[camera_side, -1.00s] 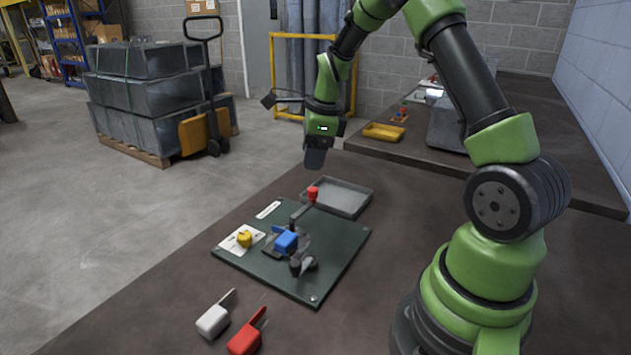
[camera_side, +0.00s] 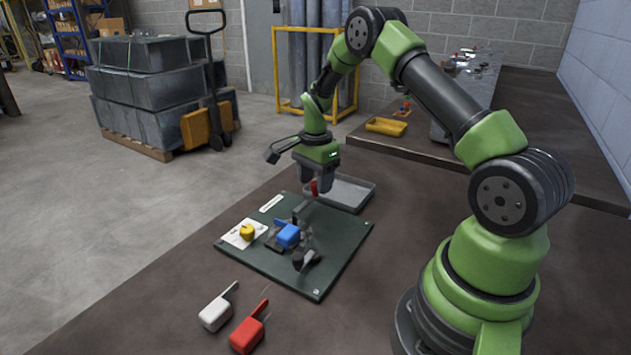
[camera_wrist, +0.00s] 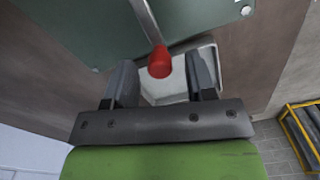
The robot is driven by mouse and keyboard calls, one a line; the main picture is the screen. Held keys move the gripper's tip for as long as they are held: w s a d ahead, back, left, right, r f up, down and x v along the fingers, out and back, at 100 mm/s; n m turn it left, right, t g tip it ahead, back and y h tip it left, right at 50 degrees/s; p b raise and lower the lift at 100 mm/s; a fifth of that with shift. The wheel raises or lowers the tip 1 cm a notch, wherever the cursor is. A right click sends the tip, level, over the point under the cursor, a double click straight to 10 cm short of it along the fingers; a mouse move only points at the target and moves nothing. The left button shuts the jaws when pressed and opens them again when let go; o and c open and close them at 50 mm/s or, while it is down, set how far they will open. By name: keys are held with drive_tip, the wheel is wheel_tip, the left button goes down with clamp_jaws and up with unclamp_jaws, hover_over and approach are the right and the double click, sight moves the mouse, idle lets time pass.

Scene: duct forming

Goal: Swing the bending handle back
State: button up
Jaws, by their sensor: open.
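The bending handle is a grey bar with a red knob (camera_side: 314,187) at its end, over the far edge of the dark green board (camera_side: 340,262). In the wrist view the red knob (camera_wrist: 160,62) shows between and just past the two fingertips. My gripper (camera_side: 315,189) is open above the knob and points down, with one finger on each side of it. I cannot tell whether either finger touches the knob. A blue block (camera_side: 288,236) sits at the middle of the board by the handle's inner end. A black clamp-like part (camera_side: 306,259) is beside it.
A grey tray (camera_side: 352,193) lies right behind the board, close to my gripper. A yellow knob (camera_side: 247,232) sits on a white card at the board's left. White (camera_side: 215,313) and red (camera_side: 247,334) handled tools lie in front.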

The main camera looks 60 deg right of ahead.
drive_tip(key=shift+f, duration=0.35)
clamp_jaws()
